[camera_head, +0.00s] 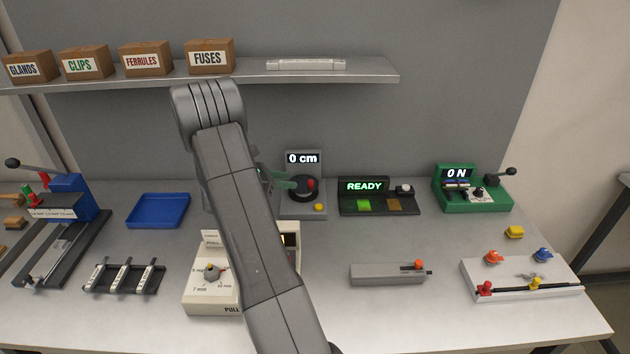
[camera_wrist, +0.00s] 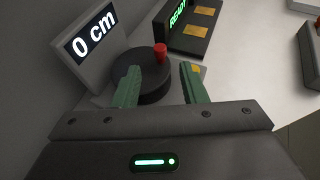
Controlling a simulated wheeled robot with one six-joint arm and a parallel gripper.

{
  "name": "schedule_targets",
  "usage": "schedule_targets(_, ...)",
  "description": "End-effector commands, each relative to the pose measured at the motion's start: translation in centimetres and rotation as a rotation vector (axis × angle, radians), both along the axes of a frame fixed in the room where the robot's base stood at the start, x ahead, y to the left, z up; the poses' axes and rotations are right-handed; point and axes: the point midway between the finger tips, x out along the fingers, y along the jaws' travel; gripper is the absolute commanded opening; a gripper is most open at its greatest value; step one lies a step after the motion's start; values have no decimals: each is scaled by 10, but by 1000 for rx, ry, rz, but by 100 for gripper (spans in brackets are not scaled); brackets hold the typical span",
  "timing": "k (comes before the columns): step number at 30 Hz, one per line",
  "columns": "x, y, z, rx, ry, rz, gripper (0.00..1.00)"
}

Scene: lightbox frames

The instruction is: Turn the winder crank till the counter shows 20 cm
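The winder (camera_head: 303,205) stands at the back middle of the table, with an upright counter (camera_head: 302,158) that reads "0 cm". The counter also shows large in the wrist view (camera_wrist: 92,33). Its black round drum (camera_wrist: 152,88) carries a red crank knob (camera_wrist: 160,50), which also shows in the head view (camera_head: 310,184). My gripper (camera_wrist: 160,78) is open, its two green fingers apart with nothing held. In the wrist view the knob appears just beyond the gap between the fingertips. In the head view my gripper (camera_head: 285,182) is beside the winder, partly hidden by my arm.
Right of the winder stands a black unit reading "READY" (camera_head: 365,187), then a green device reading "ON" (camera_head: 472,188). A yellow button (camera_head: 319,207) sits on the winder's base. A blue tray (camera_head: 158,210) lies to the left. A shelf (camera_head: 370,76) with boxes hangs above.

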Motion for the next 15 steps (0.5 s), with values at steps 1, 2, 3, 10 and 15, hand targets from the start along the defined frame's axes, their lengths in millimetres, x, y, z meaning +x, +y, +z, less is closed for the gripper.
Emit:
schedule_targets(1, 4, -12, -3, 0, 3, -5, 39)
schedule_targets(2, 7, -17, -5, -1, 4, -4, 39)
schedule_targets(3, 11, -25, -9, -1, 4, -5, 39)
schedule_targets(10, 27, -60, -26, -1, 3, -3, 39)
schedule_targets(15, 35, -74, -33, 0, 0, -1, 39)
